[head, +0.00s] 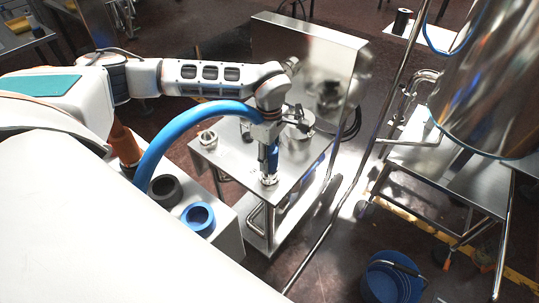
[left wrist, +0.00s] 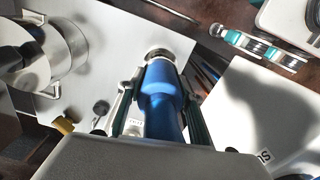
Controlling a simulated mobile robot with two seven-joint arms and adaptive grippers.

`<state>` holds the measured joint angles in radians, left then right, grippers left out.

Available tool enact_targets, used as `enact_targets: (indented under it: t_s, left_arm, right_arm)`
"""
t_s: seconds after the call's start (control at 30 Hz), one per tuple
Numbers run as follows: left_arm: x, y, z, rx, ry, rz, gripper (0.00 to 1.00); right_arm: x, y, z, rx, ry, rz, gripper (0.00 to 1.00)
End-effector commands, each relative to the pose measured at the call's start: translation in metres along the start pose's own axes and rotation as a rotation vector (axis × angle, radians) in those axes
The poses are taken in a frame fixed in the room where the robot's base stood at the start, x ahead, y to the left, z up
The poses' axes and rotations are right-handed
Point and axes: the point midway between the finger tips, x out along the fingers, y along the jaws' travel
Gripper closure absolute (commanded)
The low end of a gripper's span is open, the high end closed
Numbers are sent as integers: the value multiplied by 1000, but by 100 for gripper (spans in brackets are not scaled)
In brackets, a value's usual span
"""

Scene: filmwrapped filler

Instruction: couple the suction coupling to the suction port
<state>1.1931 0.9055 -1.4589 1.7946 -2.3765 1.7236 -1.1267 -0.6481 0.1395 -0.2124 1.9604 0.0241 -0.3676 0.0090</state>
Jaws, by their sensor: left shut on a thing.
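My left gripper (head: 268,138) is shut on the blue suction coupling (head: 273,158) above the steel cart top. The coupling points down, nearly upright. A blue hose (head: 185,122) arches from it to the left. A bright metal ring (head: 269,180), seemingly the suction port, is at the coupling's lower end, close to the cart top. In the left wrist view the coupling (left wrist: 164,92) lies between both fingers, with the metal ring (left wrist: 160,53) just beyond its tip. I cannot tell whether coupling and ring are joined or only close. My right gripper is not in view.
The cart top (head: 235,160) also carries a steel fitting (head: 207,138) and round metal equipment (head: 300,127). A tall steel panel (head: 325,60) stands behind. A black ring holder (head: 165,190) and a blue one (head: 198,217) are nearer me. A blue bucket (head: 392,283) stands on the floor.

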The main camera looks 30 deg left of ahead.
Motion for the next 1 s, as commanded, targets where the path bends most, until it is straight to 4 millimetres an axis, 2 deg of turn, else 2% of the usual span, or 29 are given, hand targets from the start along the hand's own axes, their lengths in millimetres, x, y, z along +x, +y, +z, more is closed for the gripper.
enact_targets:
  t_s: [0.5, 1.0]
  left_arm:
    - [24, 1, 0, 1, -1, 1, 100]
    - [28, 1, 0, 0, -1, 2, 100]
  right_arm:
    - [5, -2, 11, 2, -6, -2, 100]
    - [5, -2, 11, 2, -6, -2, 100]
